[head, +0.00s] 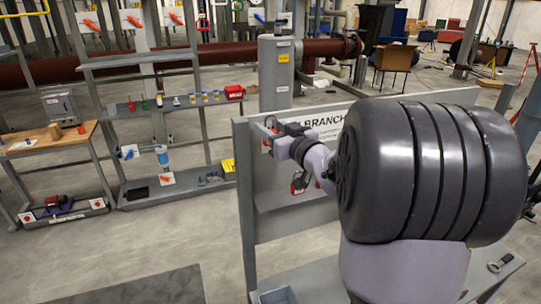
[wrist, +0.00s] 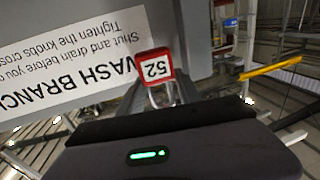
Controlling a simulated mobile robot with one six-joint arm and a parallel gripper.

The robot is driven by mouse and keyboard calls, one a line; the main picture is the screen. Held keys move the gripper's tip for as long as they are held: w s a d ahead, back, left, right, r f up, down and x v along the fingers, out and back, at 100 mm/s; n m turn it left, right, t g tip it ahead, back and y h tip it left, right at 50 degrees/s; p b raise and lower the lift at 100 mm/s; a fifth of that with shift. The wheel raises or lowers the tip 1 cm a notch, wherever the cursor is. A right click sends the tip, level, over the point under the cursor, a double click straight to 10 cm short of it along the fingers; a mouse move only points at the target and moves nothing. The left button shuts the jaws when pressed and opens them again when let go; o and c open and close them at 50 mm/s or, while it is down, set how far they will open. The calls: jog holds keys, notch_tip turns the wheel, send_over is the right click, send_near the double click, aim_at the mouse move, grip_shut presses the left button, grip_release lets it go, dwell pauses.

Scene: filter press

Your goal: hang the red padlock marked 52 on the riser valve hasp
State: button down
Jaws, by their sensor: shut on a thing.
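The red padlock (wrist: 155,65) has a white label reading 52, upside down in the wrist view. Its shackle points toward my gripper (wrist: 153,95), which is shut on it. In the head view my gripper (head: 268,131) is at the left end of the grey board marked BRANCH, with a small red patch just below it. Dark jaws and the wrist body hide part of the shackle. I cannot make out the riser valve hasp for certain in either view.
The grey board (head: 246,190) stands close beside my gripper. Another red padlock-like item (head: 300,183) is at the board's face, lower right. A shelf rack (head: 150,108) with small items and a wooden bench (head: 45,138) stand left. Open floor lies between.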

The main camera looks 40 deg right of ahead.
notch_tip(320, 180, up, 9)
jog(key=shift+r+p, duration=0.2)
jog(key=shift+p, duration=0.7)
notch_tip(320, 180, up, 3)
jog(key=shift+f+p, duration=0.2)
jog(key=shift+p, duration=1.05)
jog(key=shift+f, duration=0.1)
jog(key=shift+f, duration=0.1)
